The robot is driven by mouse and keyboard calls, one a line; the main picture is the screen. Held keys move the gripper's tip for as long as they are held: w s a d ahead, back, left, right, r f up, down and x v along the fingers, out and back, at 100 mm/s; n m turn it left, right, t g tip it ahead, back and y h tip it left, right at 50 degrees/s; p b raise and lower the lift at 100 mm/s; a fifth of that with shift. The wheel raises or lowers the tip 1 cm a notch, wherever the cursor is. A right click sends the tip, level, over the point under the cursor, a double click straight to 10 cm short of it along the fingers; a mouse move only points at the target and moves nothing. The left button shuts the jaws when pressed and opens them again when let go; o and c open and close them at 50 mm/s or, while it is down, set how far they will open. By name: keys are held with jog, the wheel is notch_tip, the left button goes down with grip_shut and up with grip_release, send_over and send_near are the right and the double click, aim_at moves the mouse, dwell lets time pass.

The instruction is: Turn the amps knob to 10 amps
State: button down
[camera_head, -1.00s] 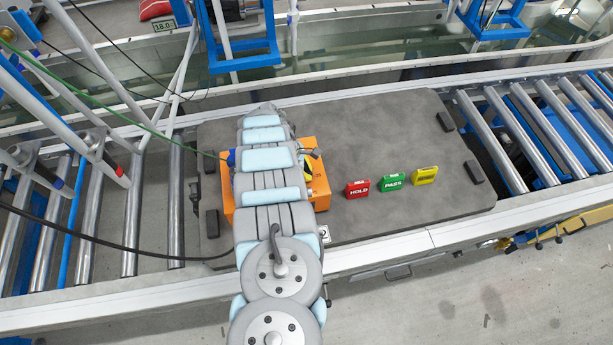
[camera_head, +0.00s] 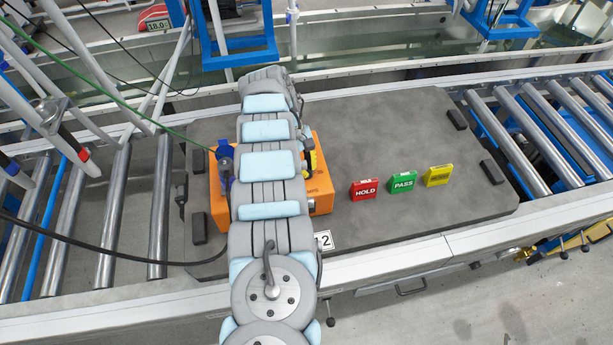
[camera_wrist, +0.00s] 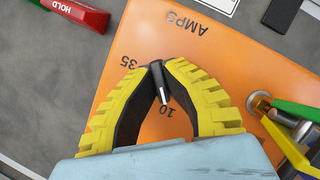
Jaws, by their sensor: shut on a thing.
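The orange box (camera_wrist: 205,60) fills much of the wrist view and is marked AMPS, 35 and 10. The black amps knob (camera_wrist: 157,75) stands on it with a white pointer line. The line runs down toward the 10 mark. My gripper (camera_wrist: 157,68) has two yellow-and-black fingers whose tips are closed on the knob, one on each side. The fingers hide part of the knob. In the head view the orange box (camera_head: 322,160) sits on the grey mat, partly covered by my arm. The knob and gripper are hidden there.
Red HOLD (camera_head: 364,190), green PASS (camera_head: 403,184) and yellow (camera_head: 438,176) blocks stand on the grey mat (camera_head: 400,130) right of the box. Cables and metal fittings (camera_wrist: 285,115) are beside the gripper in the wrist view. Conveyor rollers lie at both sides.

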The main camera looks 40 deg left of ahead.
aim_at(307, 169)
jog(key=shift+f+m+b, duration=0.3)
jog(key=shift+m+b, duration=0.2)
jog(key=shift+b, duration=0.65)
jog(key=shift+r+m+g+b, duration=0.25)
jog(key=shift+m+g+b, duration=0.05)
jog(key=shift+b, duration=0.2)
jog(key=c, duration=1.1)
grip_release()
jog(key=shift+c, duration=0.2)
jog(key=shift+r, duration=0.1)
notch_tip(307, 169, up, 10)
jog(key=shift+f, duration=0.1)
